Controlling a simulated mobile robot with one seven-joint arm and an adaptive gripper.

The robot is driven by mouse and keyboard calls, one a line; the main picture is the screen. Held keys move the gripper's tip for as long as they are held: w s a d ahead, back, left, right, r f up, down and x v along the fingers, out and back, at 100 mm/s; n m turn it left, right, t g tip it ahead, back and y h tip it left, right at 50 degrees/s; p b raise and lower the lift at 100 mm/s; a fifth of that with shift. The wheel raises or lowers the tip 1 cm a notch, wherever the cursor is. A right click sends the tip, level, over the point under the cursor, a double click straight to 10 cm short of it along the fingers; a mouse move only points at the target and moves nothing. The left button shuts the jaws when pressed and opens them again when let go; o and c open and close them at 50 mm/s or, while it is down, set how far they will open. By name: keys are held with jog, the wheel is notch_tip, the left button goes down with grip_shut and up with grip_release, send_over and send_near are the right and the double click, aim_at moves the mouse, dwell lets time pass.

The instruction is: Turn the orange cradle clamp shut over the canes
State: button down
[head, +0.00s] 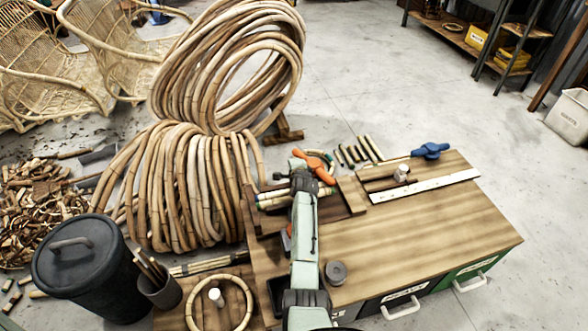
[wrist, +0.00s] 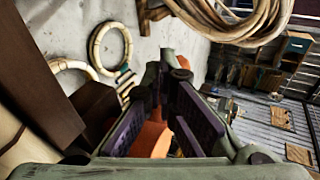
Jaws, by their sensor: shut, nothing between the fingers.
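The orange cradle clamp (head: 318,165) is at the left end of the wooden bench, with one arm showing past my gripper (head: 299,164). My gripper is shut and empty, right beside the clamp; I cannot tell whether it touches. In the wrist view my gripper (wrist: 166,82) has dark purple finger pads, and part of the orange clamp (wrist: 152,140) shows behind and below them. The canes (head: 275,199), some with green ends, lie by the clamp, partly hidden by my arm. Whether the clamp lies across the canes is hidden.
Large cane coils (head: 195,180) stand close behind and left. A black bin (head: 85,265) is at the left. The bench's right part is clear.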

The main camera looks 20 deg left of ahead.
jog(key=w+m+t+h+b, duration=0.1)
jog(key=w+m+h+b, duration=0.1)
jog(key=m+h+b, duration=0.1)
jog(key=shift+w+a+f, duration=0.1)
jog(key=shift+w, duration=0.3)
jog(key=shift+w, duration=0.15)
dwell(0.3)
dwell(0.5)
